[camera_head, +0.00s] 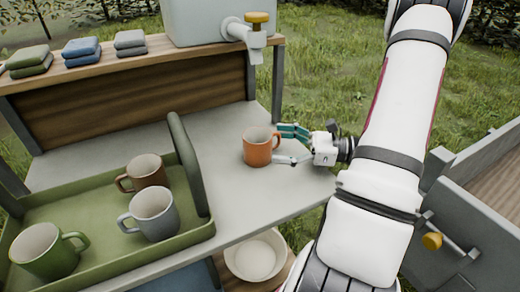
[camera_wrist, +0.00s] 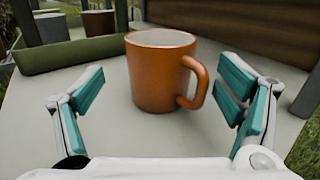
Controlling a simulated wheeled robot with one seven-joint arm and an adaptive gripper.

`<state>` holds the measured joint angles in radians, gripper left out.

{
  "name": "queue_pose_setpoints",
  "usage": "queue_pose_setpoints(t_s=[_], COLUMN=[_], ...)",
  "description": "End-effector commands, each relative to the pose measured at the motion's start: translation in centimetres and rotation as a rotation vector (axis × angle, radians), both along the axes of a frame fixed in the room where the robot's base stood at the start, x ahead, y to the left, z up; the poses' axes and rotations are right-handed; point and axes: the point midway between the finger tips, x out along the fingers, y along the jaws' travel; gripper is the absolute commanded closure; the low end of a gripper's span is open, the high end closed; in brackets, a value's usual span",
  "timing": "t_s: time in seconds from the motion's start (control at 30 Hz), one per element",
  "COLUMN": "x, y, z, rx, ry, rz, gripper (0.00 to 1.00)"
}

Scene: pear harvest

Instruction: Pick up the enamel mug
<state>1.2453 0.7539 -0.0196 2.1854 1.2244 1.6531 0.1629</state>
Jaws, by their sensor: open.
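An orange mug (camera_head: 258,148) stands upright on the pale grey worktop (camera_head: 225,195); it also shows in the wrist view (camera_wrist: 158,75), its handle toward the right finger. My gripper (camera_head: 284,146) is open just to the right of the mug in the head view. In the wrist view its teal-padded fingers stand wide on either side, with the mug between and slightly beyond them, gaps showing at both sides. A brown mug (camera_head: 148,173), a grey mug (camera_head: 156,216) and a green mug (camera_head: 47,252) stand in a green tray. I cannot tell which mugs are enamel.
The green tray (camera_head: 192,168) has a raised end handle left of the orange mug. A dispenser with a tap (camera_head: 245,32) and folded cloths (camera_head: 82,52) sit on the shelf behind. A pale bowl (camera_head: 256,262) is below the worktop edge. A grey-sided cart (camera_head: 475,165) stands at right.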

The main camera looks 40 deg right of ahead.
Motion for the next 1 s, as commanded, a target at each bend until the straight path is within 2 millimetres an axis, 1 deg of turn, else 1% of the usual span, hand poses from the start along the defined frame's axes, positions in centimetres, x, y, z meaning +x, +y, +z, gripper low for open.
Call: queue_pose_setpoints(t_s=[0.33,0.43,0.67,0.77,0.8,0.87,0.9,0.93,0.97,1.0], x=[3.5,4.0,4.1,4.1,4.1,4.1,4.1,4.1,4.1,4.1], y=[2.7,3.1,3.1,3.1,3.1,3.1,3.1,3.1,3.1,3.1], z=[-0.3,-0.3,-0.3,-0.3,-0.3,-0.3,-0.3,-0.3,-0.3,-0.2], rx=[0.000,-0.001,-0.001,-0.001,-0.001,-0.001,-0.001,-0.001,-0.001,0.000], ry=[-0.001,-0.001,-0.001,-0.001,-0.001,-0.001,-0.001,-0.001,-0.001,-0.001], rz=[0.002,0.002,0.001,0.001,0.001,0.001,0.001,0.001,0.001,0.001], gripper=[0.13,0.13,0.13,0.34,0.43,0.56,0.66,0.71,0.72,0.77])
